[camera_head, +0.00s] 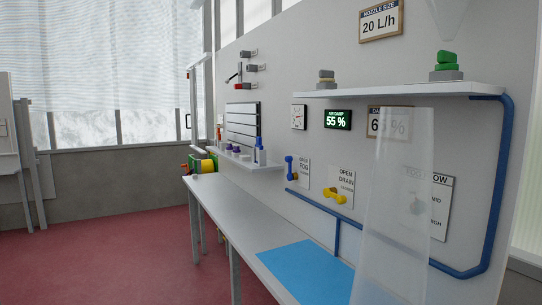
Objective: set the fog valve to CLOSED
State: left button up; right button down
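The fog valve has a blue handle (290,168) on the wall above the long bench. The handle stands roughly upright. A white label plate (303,174) beside it reads "OPEN" and "FOG"; its smaller lettering is too blurred to read. To its right is a yellow handle (335,195), lying roughly level, under an "OPEN DRAIN" plate (346,180). Neither of my grippers is in view.
A tall translucent panel (392,235) stands at the right and partly hides a dial plate (440,205). A blue pipe (496,180) runs along the wall. The grey bench (237,218) carries a blue mat (308,272). Red floor at left is clear.

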aim_at(289, 159)
jog(key=i+j+u, duration=0.1)
jog(key=i+j, duration=0.85)
jog(key=i+j+u, duration=0.15)
jog(key=i+j, duration=0.7)
jog(key=i, duration=0.2)
